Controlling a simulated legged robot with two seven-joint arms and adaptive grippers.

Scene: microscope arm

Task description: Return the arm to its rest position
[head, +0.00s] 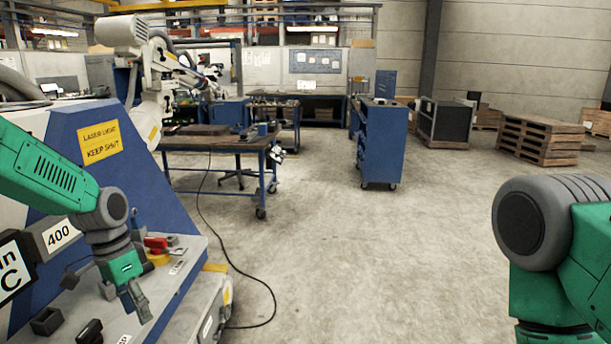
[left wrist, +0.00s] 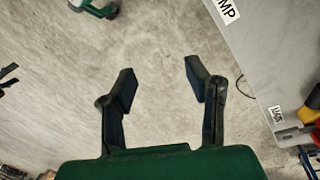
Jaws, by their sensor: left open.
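My left gripper (head: 139,301) hangs at the end of my green left arm (head: 45,170), near the grey ledge (head: 180,295) of the blue machine. In the left wrist view the gripper (left wrist: 160,82) has its two dark fingers apart. Nothing is between them, and bare concrete floor shows beyond. Part of my green and grey right arm (head: 545,235) shows at the right edge of the head view. Its gripper is out of the picture. I cannot make out a microscope arm.
The blue machine (head: 95,145) has a yellow sign, a red-handled switch (head: 157,244), a box marked 400 (head: 58,236) and small black parts. A cable (head: 232,262) crosses the floor. A workbench (head: 225,143), blue cabinet (head: 383,145) and pallets (head: 540,138) stand beyond. The middle floor is clear.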

